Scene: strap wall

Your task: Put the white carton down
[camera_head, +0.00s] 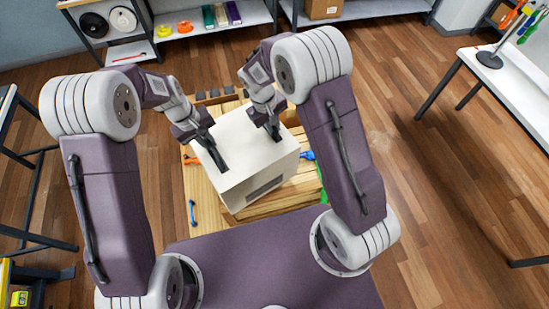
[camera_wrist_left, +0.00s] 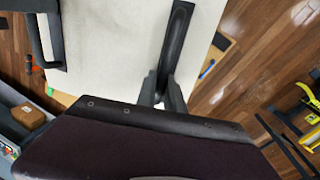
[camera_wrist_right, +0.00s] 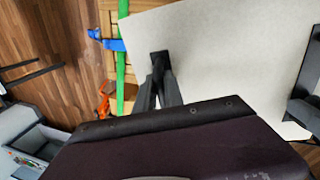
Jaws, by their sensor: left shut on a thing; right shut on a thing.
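The white carton (camera_head: 245,150) is a pale box in the middle of the head view, turned at an angle, with a dark marking low on its near side. My left gripper (camera_head: 210,146) is shut on it at the left of its top, at a black strip that shows in the left wrist view (camera_wrist_left: 178,45). My right gripper (camera_head: 270,126) is shut on it at the right of its top, by a black piece in the right wrist view (camera_wrist_right: 160,58). The carton is over a slatted wooden surface (camera_head: 205,205); it hides whether its underside touches.
Around the carton on the wood are a blue tool (camera_head: 193,213), an orange piece (camera_head: 191,160), another blue piece (camera_head: 307,155) and a green strip (camera_head: 322,184). Shelves (camera_head: 210,28) stand at the back, a white table (camera_head: 510,90) at the right. Open floor (camera_head: 440,190) lies between.

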